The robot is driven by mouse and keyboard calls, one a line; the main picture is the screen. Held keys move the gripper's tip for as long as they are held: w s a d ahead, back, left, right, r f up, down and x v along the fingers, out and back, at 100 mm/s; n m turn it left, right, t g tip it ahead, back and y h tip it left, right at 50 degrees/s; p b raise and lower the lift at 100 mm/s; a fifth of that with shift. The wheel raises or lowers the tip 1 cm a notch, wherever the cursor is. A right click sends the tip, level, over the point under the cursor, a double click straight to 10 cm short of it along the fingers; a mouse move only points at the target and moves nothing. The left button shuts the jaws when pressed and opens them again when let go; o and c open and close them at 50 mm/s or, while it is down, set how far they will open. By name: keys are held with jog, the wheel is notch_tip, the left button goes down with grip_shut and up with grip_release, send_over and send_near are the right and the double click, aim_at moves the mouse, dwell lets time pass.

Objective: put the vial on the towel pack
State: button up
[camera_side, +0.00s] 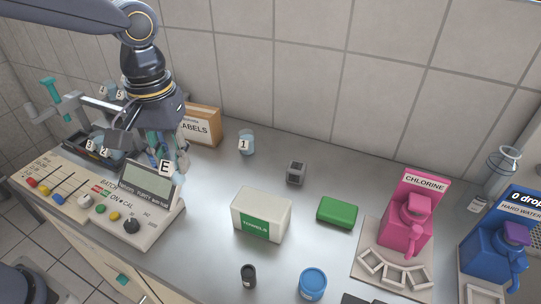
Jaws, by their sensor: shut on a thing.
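The vial (177,178) appears as a small pale, clear piece with a white "E" label, just below my gripper (168,150). My gripper is shut on it, above and behind the grey display console at the left. The fingers and the console's screen crowd the vial, so its full shape is hard to make out. The towel pack (262,209), a white box with a green "TOWELS" label, stands on the steel bench to the right of my gripper, apart from it. Its top is bare.
A labels box (201,125) and a cup marked 1 (247,143) stand behind. A grey cube (296,172), green block (337,212), black bottle (249,275) and blue jar (313,283) surround the pack. The pink chlorine dispenser (407,220) is right. The console (130,212) is left.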

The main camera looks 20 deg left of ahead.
jog(key=s+d+r+m, duration=0.1)
jog(key=s+d+m, duration=0.1)
jog(key=d, duration=0.3)
send_over(261, 203)
notch_tip(261, 203, down, 9)
jog(key=shift+f, duration=1.75)
jog(key=shift+f, duration=0.15)
jog(key=o, duration=0.9)
